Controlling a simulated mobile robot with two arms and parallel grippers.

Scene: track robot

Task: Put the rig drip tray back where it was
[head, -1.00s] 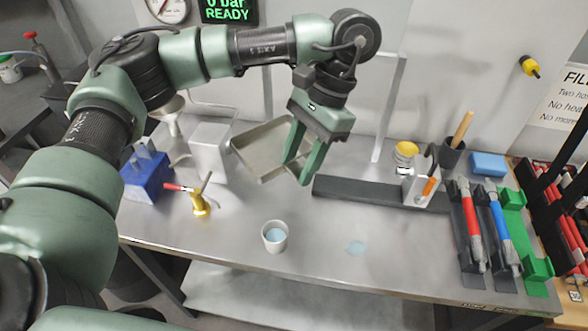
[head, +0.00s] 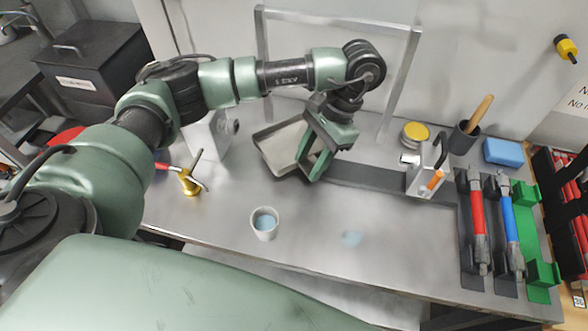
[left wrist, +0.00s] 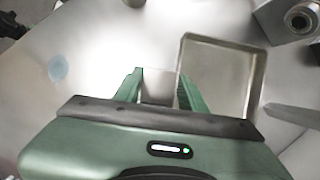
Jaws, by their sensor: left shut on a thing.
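The drip tray (head: 277,151) is a shallow, empty grey metal tray with a raised rim. It is tilted in the head view, left of the dark rail. My left gripper (head: 311,168) is shut on its right side. In the left wrist view the tray (left wrist: 222,78) lies to the right of the gripper (left wrist: 160,88), and one finger overlaps its edge. The fingers hide part of the rim. I cannot tell whether the tray touches the bench. My right gripper is not in view.
A white cup (head: 264,225) with blue liquid stands in front of the tray, near a blue puddle (head: 351,238). A brass valve (head: 190,181) and a grey box (head: 207,137) are left. A dark rail (head: 375,178) with a metal block (head: 424,178) is right. The front middle bench is mostly clear.

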